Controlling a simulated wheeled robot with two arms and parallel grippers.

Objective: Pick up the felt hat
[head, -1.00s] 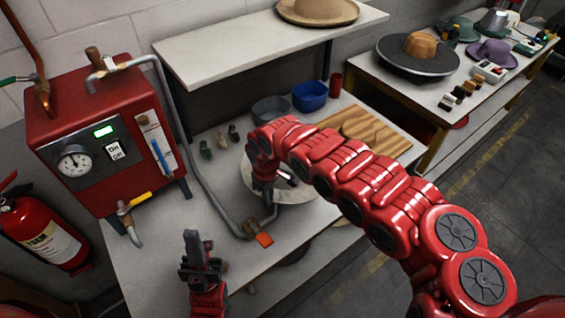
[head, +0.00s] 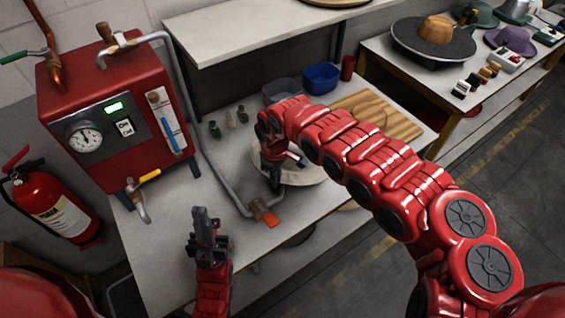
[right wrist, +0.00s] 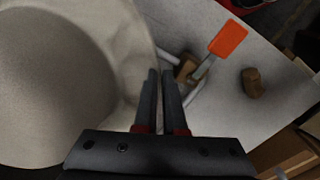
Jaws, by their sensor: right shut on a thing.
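The pale felt hat (head: 312,172) is on the bench below my right arm. It fills the left of the right wrist view as a grey-beige round shape with a wide brim (right wrist: 112,45). My right gripper (head: 272,185) points down at the hat's left side. In the right wrist view its fingers (right wrist: 161,85) are close together at the brim's edge, shut on it. The arm hides part of the hat in the head view. My left gripper (head: 208,222) is upright over the bench's front left, away from the hat. Its finger gap is unclear.
A red steam unit (head: 105,110) with a gauge stands at left, its grey pipe running near my right gripper. An orange-ended tool (right wrist: 228,38) lies beside the hat. A blue bin (head: 322,78) and wooden board (head: 395,120) are behind. A shelf (head: 250,30) overhangs the back.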

